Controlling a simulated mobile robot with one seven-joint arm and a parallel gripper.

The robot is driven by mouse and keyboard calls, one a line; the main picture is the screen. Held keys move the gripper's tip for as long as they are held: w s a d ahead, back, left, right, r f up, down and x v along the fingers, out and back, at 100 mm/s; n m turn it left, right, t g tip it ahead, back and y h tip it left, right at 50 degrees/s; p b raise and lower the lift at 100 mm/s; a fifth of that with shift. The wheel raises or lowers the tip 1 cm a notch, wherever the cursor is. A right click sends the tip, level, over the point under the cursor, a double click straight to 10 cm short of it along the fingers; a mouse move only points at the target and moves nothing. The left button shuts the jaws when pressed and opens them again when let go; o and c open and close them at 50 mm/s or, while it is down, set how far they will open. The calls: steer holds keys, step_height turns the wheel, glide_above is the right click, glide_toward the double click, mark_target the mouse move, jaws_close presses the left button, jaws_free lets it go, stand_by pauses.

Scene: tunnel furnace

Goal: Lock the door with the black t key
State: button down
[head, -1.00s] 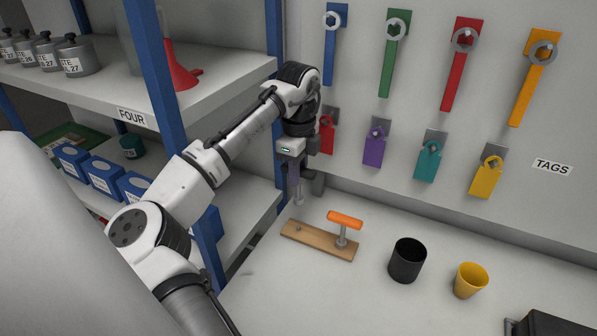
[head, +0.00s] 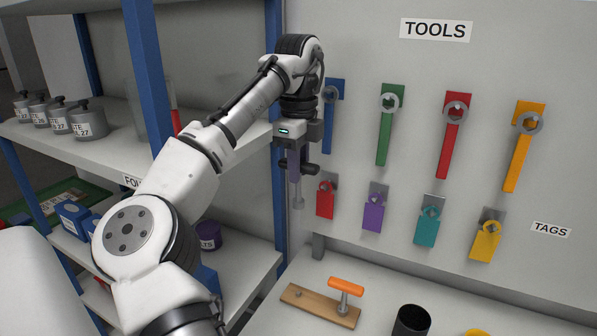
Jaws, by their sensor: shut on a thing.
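My gripper (head: 295,168) is shut on a black T key (head: 298,190), whose dark crossbar shows at the jaws. Its grey shaft hangs straight down, with a thicker lower end. The key is in the air, in front of the wall board and above the bench, clear of the rack. The fingers partly cover the key's handle. No door or lock that I can make out is in view.
A wooden rack (head: 297,296) on the bench holds an orange-handled T key (head: 345,286). A black cup (head: 411,322) stands to its right. Coloured wrenches and tags hang on the wall board. Shelving with a blue post (head: 149,70) stands left, close to my arm.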

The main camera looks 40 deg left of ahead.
steer(key=shift+r, duration=2)
steer(key=shift+f, duration=0.15)
